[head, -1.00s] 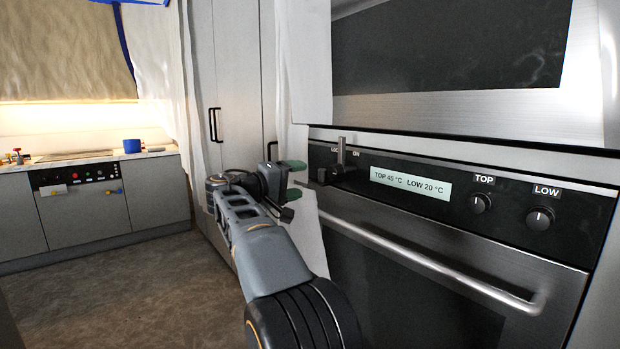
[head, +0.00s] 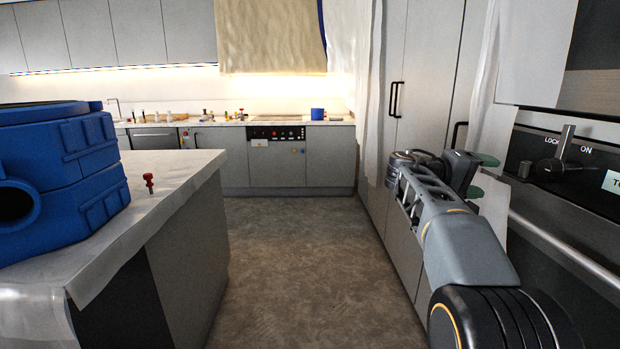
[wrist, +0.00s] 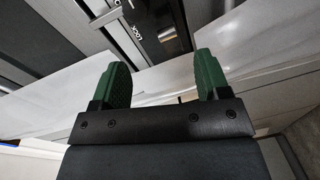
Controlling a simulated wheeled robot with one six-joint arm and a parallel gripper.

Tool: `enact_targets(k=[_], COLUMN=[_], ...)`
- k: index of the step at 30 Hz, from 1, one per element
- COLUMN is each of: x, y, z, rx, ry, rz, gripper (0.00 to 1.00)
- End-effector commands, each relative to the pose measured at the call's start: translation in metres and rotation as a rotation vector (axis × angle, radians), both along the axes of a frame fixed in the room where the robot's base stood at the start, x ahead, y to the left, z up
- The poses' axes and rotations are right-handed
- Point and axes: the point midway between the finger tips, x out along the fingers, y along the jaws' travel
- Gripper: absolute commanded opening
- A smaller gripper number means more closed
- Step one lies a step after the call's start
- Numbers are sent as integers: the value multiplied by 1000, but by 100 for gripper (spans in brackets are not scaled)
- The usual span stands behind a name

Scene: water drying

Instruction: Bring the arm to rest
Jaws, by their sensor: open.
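My arm reaches forward along the right side of the head view, bent, beside the oven front. My gripper (head: 482,174) is at its far end, near the oven's lock lever (head: 563,150). In the wrist view my gripper (wrist: 160,80) shows two green fingers spread apart with nothing between them. The lock panel shows beyond the fingers at the top of the wrist view. I cannot tell whether the gripper touches the pale sheet behind it.
The oven handle (head: 565,248) runs close to my arm on the right. Tall cabinets (head: 420,100) stand behind it. A counter (head: 175,185) on the left holds a blue container (head: 65,180) and a small red object (head: 149,182). Open floor (head: 295,265) lies between, with a far counter and blue pot (head: 317,113).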

Motion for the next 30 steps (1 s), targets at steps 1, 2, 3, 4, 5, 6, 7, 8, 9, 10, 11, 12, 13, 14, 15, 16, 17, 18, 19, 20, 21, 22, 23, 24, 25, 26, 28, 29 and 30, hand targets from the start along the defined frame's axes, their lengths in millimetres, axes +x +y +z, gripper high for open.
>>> enact_targets(k=[1,2,3,4,5,6,7,8,9,10,11,12,13,14,15,16,17,18,19,20,21,22,23,24,25,26,28,29,30], x=[6,9,9,7,3,-5,-12,-22,-36,-48,-60,-78,-92,-105,-121,-132,-142,-154,-162,-170,-178,-183,-186,-189,-191,-190,-191,-191,-191], y=[1,2,7,13,22,37,50,65,86,103,120,143,159,175,192,204,214,225,232,237,243,246,248,250,251,252,253,253,254], z=[-23,-39,-63,-80,-95,-111,-121,-130,-139,-143,-146,-148,-148,-146,-144,-141,-138,-133,-129,-125,-120,-115,-111,-104,-99,-93,-85,-83,-81], rx=[61,108,190,266,348,461,548,635,748,831,913,1016,1089,1155,1231,1280,1322,1369,1396,1419,1439,1449,1454,1452,1449,1447,1444,1443,1443], ry=[34,55,81,99,114,126,131,130,124,115,101,79,61,40,13,-6,-24,-44,-57,-68,-78,-81,-85,-89,-94,-99,-108,-109,-109], rz=[28,48,80,108,138,178,206,232,262,282,300,317,327,334,340,342,343,344,344,344,346,350,356,366,377,387,404,408,411], gripper=[69,69,69,69,69,69,69,69,69,69,69,69,69,69,69,69,69,69,69,69,69,69,69,69,69,69,69,69,69])
